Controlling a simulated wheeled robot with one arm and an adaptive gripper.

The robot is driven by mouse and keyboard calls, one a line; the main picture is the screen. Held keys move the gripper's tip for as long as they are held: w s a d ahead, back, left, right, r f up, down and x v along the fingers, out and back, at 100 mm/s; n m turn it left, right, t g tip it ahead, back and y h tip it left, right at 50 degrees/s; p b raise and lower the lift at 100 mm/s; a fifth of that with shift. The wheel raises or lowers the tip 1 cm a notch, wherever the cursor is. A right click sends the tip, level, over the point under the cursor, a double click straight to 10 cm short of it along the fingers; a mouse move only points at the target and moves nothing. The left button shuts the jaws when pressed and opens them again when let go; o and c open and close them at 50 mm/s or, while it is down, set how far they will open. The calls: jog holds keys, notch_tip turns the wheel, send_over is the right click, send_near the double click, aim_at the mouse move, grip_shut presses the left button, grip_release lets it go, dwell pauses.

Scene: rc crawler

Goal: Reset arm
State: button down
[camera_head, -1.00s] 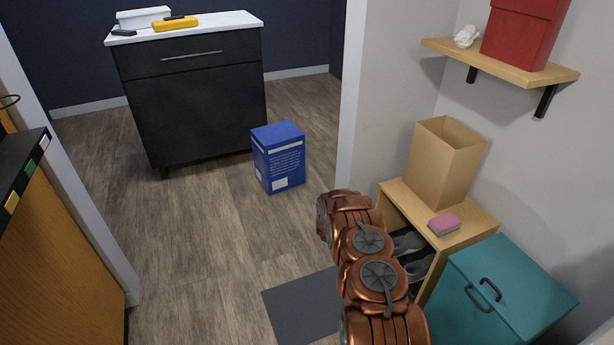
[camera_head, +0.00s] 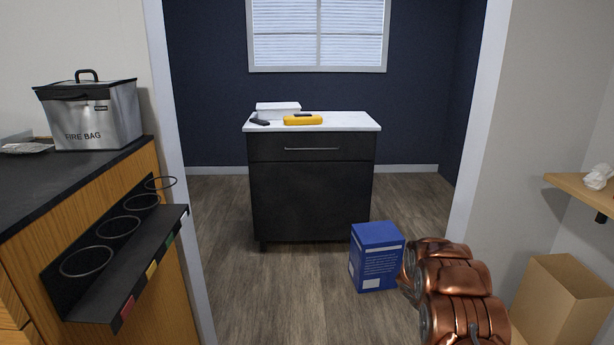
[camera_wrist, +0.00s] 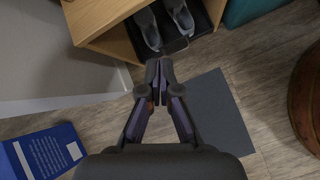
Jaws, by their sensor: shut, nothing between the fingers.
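My gripper (camera_wrist: 160,82) shows in the wrist view, with its fingertips together and nothing between them. It hangs above the wood floor, in front of an open wooden shelf unit (camera_wrist: 106,14) that has grey shoes (camera_wrist: 180,16) in it. A dark grey mat (camera_wrist: 216,112) lies on the floor just right of the fingers. In the head view my copper-coloured arm reaches in at the lower right, and my gripper is hidden there.
A blue box (camera_head: 376,256) stands on the floor beside my arm; it also shows in the wrist view (camera_wrist: 42,150). A dark cabinet (camera_head: 312,190) stands beyond the doorway. A cardboard box (camera_head: 562,300) is at right. A counter with a ring rack (camera_head: 125,262) is at left.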

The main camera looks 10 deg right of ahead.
jog(key=s+a+r+m+y+p, duration=0.1)
jog(key=s+a+r+m+p, duration=0.2)
jog(key=a+r, duration=0.5)
jog(key=s+a+r+m+y+p, duration=0.1)
jog(key=s+a+r+p, duration=0.3)
jog(key=r, duration=0.9)
jog(key=s+a+r+m+y+p, duration=0.1)
jog(key=s+a+r+m+p, duration=0.2)
jog(key=s+a+r, duration=0.5)
jog(key=s+a+r+m+y+p, duration=0.4)
jog(key=s+a+r+p, duration=0.7)
jog(key=s+a+r, duration=0.6)
jog(key=s+r+y, duration=0.1)
jog(key=s+r, duration=0.2)
jog(key=s, duration=0.1)
jog(key=shift+s+a+r, duration=0.15)
jog(key=shift+s+a, duration=0.05)
jog(key=shift+a, duration=0.2)
jog(key=shift+d+m, duration=0.15)
jog(key=shift+m, duration=0.15)
